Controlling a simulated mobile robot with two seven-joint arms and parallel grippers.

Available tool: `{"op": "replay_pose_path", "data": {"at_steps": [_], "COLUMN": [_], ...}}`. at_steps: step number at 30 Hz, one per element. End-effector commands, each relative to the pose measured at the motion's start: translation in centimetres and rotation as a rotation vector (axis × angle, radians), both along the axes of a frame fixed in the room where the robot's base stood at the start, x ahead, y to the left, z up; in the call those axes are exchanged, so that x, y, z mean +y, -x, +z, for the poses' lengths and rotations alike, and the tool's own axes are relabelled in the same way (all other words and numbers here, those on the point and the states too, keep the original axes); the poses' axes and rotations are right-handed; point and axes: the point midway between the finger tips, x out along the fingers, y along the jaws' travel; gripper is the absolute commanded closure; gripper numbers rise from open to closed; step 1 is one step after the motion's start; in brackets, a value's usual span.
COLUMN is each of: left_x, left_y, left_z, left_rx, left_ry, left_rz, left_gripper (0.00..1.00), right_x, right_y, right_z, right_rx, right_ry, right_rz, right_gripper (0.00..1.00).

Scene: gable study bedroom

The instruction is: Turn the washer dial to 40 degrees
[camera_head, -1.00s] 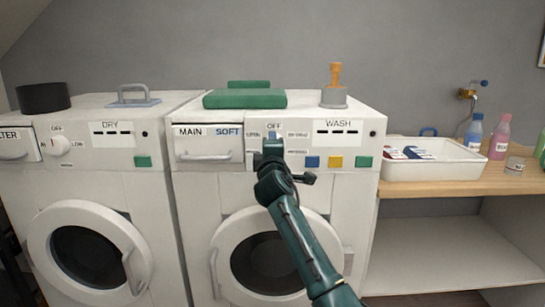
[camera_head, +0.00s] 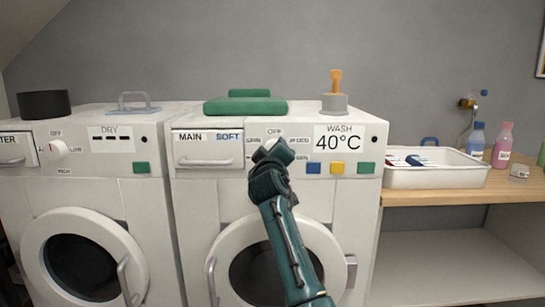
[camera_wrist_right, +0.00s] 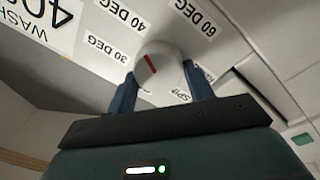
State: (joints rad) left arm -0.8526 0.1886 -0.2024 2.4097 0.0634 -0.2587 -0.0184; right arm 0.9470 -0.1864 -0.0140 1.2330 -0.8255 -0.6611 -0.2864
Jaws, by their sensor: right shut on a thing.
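The washer (camera_head: 190,215) stands in the middle of the head view. Its display (camera_head: 338,141) reads 40°C under the word WASH. The white washer dial (camera_wrist_right: 163,72) has a red mark that points up and left in the right wrist view, toward the 40 DEG label (camera_wrist_right: 125,15). The 30 DEG label (camera_wrist_right: 106,48) and the 60 DEG label (camera_wrist_right: 193,17) are on either side. My right gripper (camera_wrist_right: 160,84) is shut on the dial, one finger on each side. In the head view my right gripper (camera_head: 277,152) hides most of the dial. My left gripper is not in view.
A dryer (camera_head: 90,190) stands at left with a blank dashed display. Blue, yellow and green buttons (camera_head: 337,168) sit right of the dial. A white tray (camera_head: 435,178) is on the wooden counter.

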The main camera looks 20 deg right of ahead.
Motion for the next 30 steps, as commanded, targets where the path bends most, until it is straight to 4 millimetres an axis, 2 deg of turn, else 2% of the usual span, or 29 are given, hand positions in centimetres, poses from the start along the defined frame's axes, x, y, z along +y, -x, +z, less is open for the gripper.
{"op": "replay_pose_path", "data": {"at_steps": [16,17,18,24,30], "left_x": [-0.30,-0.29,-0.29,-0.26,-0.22], "left_y": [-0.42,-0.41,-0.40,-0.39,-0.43], "left_z": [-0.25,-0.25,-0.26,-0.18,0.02], "left_rx": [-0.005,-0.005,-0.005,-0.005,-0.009], "left_ry": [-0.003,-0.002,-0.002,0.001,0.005], "left_rz": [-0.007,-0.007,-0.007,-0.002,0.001], "left_gripper": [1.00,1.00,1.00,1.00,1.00], "right_x": [-0.03,-0.03,-0.03,-0.02,-0.02], "right_y": [-0.01,-0.01,-0.01,0.00,0.01], "right_z": [-0.05,-0.05,-0.05,-0.03,-0.01], "right_rx": [-0.005,-0.005,-0.005,-0.006,-0.006], "right_ry": [-0.025,-0.025,-0.025,-0.024,-0.024], "right_rz": [-0.001,-0.001,-0.001,0.000,0.000], "right_gripper": [0.71,0.46,0.43,0.27,0.26]}}
